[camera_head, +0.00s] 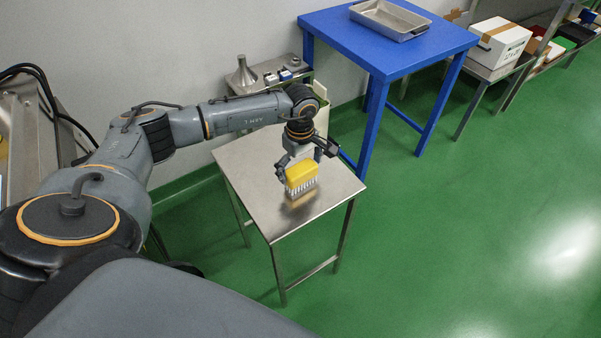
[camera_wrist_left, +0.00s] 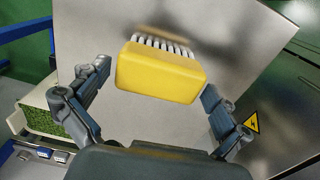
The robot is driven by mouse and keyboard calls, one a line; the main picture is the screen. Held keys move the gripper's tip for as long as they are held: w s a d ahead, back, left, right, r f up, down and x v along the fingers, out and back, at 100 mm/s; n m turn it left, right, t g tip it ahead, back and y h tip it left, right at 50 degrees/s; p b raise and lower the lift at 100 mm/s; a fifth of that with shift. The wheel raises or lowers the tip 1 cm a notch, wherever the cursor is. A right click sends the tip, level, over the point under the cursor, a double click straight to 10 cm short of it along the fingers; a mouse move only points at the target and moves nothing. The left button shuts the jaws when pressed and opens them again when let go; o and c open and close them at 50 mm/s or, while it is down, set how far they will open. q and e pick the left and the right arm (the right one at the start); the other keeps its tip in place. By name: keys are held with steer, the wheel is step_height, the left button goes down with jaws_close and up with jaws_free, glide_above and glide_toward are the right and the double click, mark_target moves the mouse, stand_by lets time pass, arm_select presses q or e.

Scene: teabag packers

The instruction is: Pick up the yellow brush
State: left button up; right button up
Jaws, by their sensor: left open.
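The yellow brush (camera_head: 301,177) with white bristles is at my left gripper, over the small steel table (camera_head: 258,217). In the left wrist view the brush (camera_wrist_left: 162,72) shows its yellow back, with the bristles on the far side. My left gripper (camera_head: 303,172) points down at the brush. In the left wrist view its fingers (camera_wrist_left: 155,98) stand apart, one on each side of the brush, with visible gaps. The gripper is open. Whether the bristles touch the table top is hard to tell. My right gripper is not in view.
A blue table (camera_head: 440,42) with a metal tray (camera_head: 390,19) stands behind. A steel stand with a metal funnel (camera_head: 241,74) is against the wall. A white box (camera_head: 500,45) sits at the far right. The green floor (camera_head: 470,220) on the right is clear.

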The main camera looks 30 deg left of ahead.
arm_select(q)
steer(key=c, duration=1)
steer(key=shift+w+r, duration=0.1)
steer(key=shift+r, duration=0.4)
steer(key=s+d+r+b, duration=0.1)
steer(key=s+d+r, duration=0.2)
steer(key=r, duration=0.1)
steer(key=s+d+r+b, duration=0.1)
steer(key=s+d+r, duration=0.2)
steer(key=s+r, duration=0.1)
steer(key=s+d+r+b, duration=0.1)
steer(key=s+d+r, duration=0.2)
steer(key=r, duration=0.1)
steer(key=shift+s+d, duration=0.25)
